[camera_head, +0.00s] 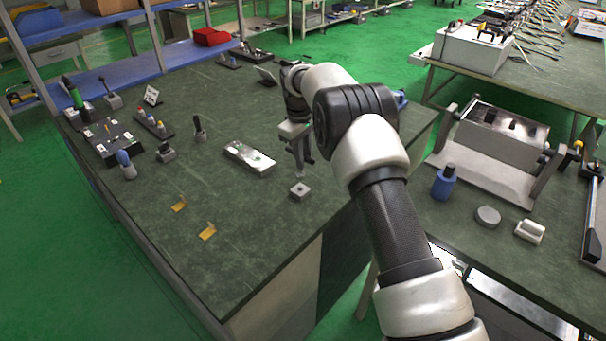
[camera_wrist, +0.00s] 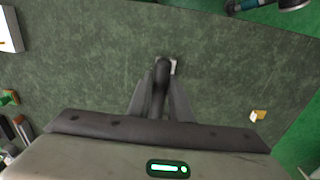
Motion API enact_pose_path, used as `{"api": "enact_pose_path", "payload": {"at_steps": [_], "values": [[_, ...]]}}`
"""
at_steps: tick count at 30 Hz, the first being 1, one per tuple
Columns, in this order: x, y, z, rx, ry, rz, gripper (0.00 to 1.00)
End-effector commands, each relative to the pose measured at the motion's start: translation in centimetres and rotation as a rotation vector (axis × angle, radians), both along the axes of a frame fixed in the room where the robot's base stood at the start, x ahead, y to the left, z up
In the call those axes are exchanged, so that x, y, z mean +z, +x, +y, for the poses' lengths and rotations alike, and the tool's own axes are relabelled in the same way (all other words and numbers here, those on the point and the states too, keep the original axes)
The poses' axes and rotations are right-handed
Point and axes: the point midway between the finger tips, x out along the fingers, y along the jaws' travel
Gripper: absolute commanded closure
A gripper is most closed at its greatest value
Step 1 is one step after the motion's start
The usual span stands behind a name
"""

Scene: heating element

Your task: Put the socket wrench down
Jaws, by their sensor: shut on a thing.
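My gripper (camera_head: 299,148) is over the right part of the green-topped table (camera_head: 210,215), pointing down. It is shut on the dark socket wrench (camera_head: 299,168), whose shaft hangs upright below the fingers. In the wrist view the wrench (camera_wrist: 162,68) shows end-on between the two fingers. I cannot tell whether the wrench touches the block. The fingers hide part of the wrench.
A flat silver box (camera_head: 249,158) lies left of the gripper. Two yellow brackets (camera_head: 207,232) lie nearer the front edge. Several tools in holders and a black tray (camera_head: 108,138) stand at the left. The table's front left is clear. My arm covers the right edge.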

Motion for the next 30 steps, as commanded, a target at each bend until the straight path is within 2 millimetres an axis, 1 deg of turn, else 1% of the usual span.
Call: {"api": "enact_pose_path", "payload": {"at_steps": [7,12,14,20,24,25,27,28,30], "values": [[-2.1,0.0,0.0,-0.001,-0.001,-0.001,1.00],[-4.5,0.0,0.0,-0.002,-0.001,0.000,1.00],[-4.9,0.0,0.0,-0.002,0.000,-0.002,1.00],[-4.9,0.1,0.0,-0.002,0.000,-0.003,1.00],[-5.3,0.1,0.0,-0.002,0.000,-0.003,1.00],[-5.2,0.1,0.0,-0.002,0.000,-0.003,0.78],[-5.2,0.0,0.0,-0.002,0.000,-0.003,0.66],[-5.2,0.0,0.0,-0.002,0.000,-0.003,0.62],[-5.2,0.0,0.0,-0.002,0.000,-0.003,0.62]]}}
